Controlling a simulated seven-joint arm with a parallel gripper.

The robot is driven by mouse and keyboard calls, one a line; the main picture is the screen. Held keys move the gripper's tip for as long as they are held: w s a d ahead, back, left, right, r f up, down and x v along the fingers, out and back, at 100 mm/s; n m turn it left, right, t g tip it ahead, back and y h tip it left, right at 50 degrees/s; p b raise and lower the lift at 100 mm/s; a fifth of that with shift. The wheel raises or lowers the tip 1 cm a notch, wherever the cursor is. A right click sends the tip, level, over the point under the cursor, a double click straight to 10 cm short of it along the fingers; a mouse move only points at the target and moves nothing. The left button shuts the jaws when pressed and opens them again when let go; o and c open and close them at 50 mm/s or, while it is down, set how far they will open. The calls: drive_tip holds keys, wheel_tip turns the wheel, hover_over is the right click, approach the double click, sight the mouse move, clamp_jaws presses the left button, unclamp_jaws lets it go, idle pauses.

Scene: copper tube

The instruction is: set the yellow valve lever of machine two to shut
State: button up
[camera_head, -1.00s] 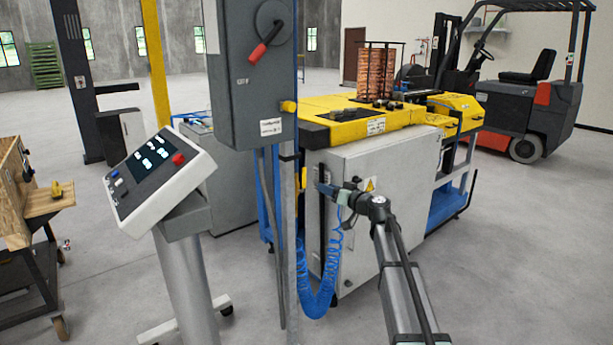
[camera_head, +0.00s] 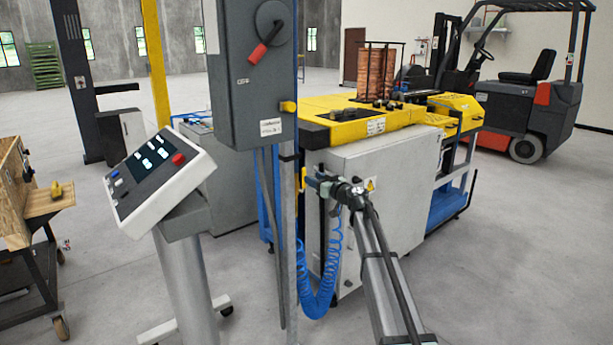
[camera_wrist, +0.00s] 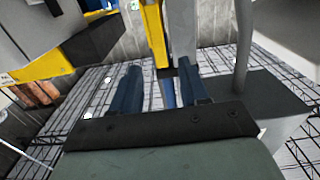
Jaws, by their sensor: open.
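A small upright yellow piece, which looks like the valve lever (camera_head: 302,178), shows beside the grey post at the left edge of the grey cabinet. The post hides part of it. My gripper (camera_head: 313,182) is close to its right side, in front of the cabinet. In the wrist view a yellow bar (camera_wrist: 153,38), apparently the same lever, stands upright ahead of the gap between my two dark blue fingers (camera_wrist: 160,85). The fingers are apart and nothing is seen gripped. Whether either finger touches the lever cannot be told.
A grey switch box (camera_head: 250,75) with a red handle hangs on the post (camera_head: 289,230). A coiled blue hose (camera_head: 325,270) hangs below my gripper. The grey cabinet (camera_head: 385,215) stands close behind my arm. A control console (camera_head: 160,180) is to the left.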

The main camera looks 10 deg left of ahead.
sight(304, 173)
drive_tip(key=shift+x, duration=2.75)
drive_tip(key=shift+c, duration=0.3)
clamp_jaws()
